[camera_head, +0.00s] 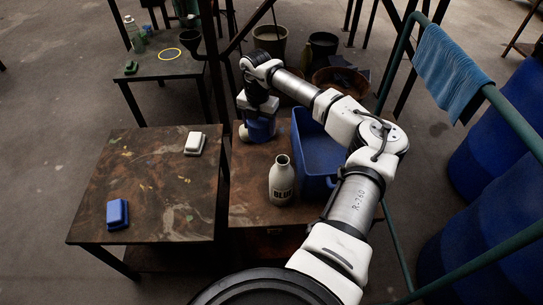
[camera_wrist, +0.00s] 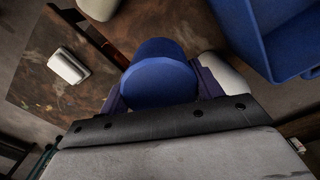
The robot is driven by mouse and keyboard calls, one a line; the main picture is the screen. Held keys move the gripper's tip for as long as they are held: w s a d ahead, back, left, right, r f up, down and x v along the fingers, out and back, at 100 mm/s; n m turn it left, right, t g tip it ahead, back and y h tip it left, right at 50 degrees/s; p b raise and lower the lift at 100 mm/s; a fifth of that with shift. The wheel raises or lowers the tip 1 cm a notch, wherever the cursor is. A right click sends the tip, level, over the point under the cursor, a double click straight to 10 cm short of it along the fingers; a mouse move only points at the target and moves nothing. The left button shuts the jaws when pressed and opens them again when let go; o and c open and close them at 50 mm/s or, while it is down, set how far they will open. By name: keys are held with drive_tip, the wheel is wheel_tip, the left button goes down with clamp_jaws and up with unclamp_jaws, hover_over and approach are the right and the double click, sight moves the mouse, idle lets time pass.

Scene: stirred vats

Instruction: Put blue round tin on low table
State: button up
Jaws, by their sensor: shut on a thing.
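The blue round tin (camera_head: 261,129) is between the fingers of my gripper (camera_head: 258,118), over the back of the brown middle table (camera_head: 250,180). I cannot tell whether the tin touches that table. In the wrist view the tin (camera_wrist: 160,76) fills the gap between the two fingers of my gripper (camera_wrist: 160,88), which is shut on it. A rust-brown table (camera_head: 150,180) stands at the left, and a smaller dark table (camera_head: 165,66) stands farther back. The pictures do not make clear which is the low table.
A blue crate (camera_head: 317,155) and a pale bottle (camera_head: 281,180) stand on the middle table. A white dish (camera_head: 195,143) and a blue dish (camera_head: 117,214) lie on the left table, with bare room between them. A yellow ring (camera_head: 171,54) lies on the back table. Dark posts rise between.

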wheel_tip(320, 180, down, 15)
drive_tip(key=shift+r+p, duration=0.1)
drive_tip(key=shift+p, duration=0.25)
drive_tip(key=shift+f, duration=0.25)
drive_tip(key=o, duration=1.1)
wheel_tip(320, 180, up, 12)
drive_tip(key=shift+r, duration=0.2)
